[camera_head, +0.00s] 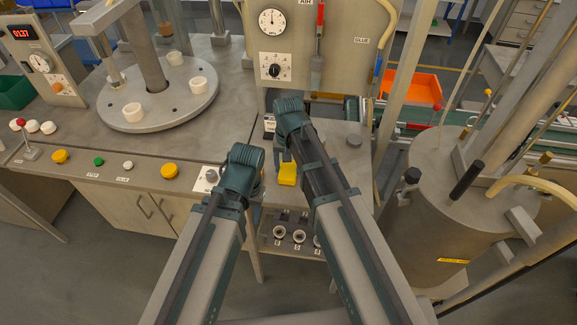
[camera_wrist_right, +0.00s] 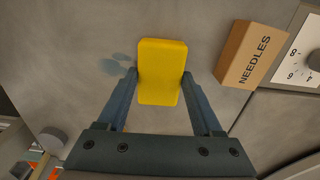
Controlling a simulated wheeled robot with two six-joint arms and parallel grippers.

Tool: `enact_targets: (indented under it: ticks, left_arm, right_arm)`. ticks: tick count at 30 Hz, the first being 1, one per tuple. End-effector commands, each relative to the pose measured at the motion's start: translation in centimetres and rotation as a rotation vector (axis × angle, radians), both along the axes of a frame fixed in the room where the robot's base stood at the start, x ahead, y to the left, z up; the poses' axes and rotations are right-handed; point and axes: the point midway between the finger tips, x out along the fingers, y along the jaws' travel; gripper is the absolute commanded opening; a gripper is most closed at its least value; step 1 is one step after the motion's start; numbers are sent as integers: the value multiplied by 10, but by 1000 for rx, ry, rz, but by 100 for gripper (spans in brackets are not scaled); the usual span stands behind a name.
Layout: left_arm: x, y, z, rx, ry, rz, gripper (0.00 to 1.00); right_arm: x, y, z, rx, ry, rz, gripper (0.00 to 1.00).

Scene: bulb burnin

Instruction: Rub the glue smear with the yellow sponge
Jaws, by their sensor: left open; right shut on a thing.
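The yellow sponge (camera_wrist_right: 162,72) is between the fingertips of my right gripper (camera_wrist_right: 161,82), which is shut on it. The sponge also shows in the head view (camera_head: 287,174), at the small grey bench right of the long counter. A bluish-grey patch (camera_wrist_right: 114,66), which looks like the glue smear, lies on the grey top just left of the sponge in the right wrist view. I cannot tell if the sponge touches the surface. My left gripper (camera_head: 243,160) is by the counter's right end in the head view; its fingers are mostly hidden and it is open.
A brown NEEDLES box (camera_wrist_right: 249,55) stands right of the sponge in the wrist view, near a white dial plate (camera_wrist_right: 301,55). A grey knob (camera_head: 355,141) is on the bench top. A large metal drum (camera_head: 440,200) stands to the right, and a panel with gauges (camera_head: 320,60) behind.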

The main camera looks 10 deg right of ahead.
Motion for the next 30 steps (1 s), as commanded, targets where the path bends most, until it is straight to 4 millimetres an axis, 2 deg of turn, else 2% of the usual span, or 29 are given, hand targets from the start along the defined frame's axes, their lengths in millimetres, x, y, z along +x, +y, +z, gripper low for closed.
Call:
enact_targets:
  ticks: [13,23,30]
  left_arm:
    - [0,0,-3,0,0,0,50]
    - [0,0,-3,0,0,0,50]
    - [0,0,-2,0,0,0,50]
  right_arm:
    - [-10,-34,-3,-2,0,-2,23]
    - [-11,-42,-3,-6,1,-3,23]
    - [-16,-58,-2,-6,1,-4,23]
